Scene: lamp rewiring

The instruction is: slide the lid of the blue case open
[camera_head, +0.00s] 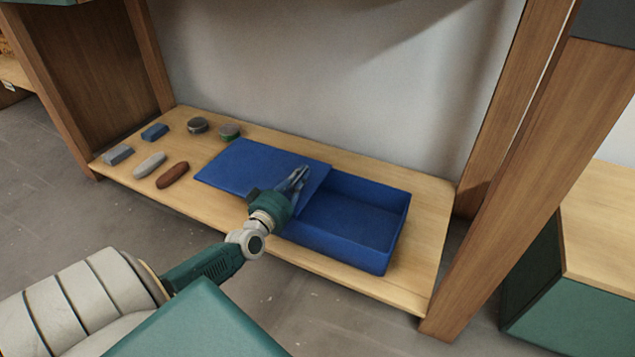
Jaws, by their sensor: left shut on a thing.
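The blue case (335,244) sits on a low wooden shelf. Its blue lid (245,166) is slid to the left and sticks out past the case's left side. The right part of the case is open and looks empty inside. My left gripper (299,176) reaches over the front of the case to the lid's right part and is shut. Its fingertips are at the lid, and I cannot make out exactly what part they grip. My right gripper is not in view.
The wooden shelf (425,240) holds several small things left of the lid: a grey block (118,155), a blue block (155,132), two round tins (197,125) (229,131), a light oval piece (149,164) and a brown one (172,175). Wooden posts (520,190) stand at the right.

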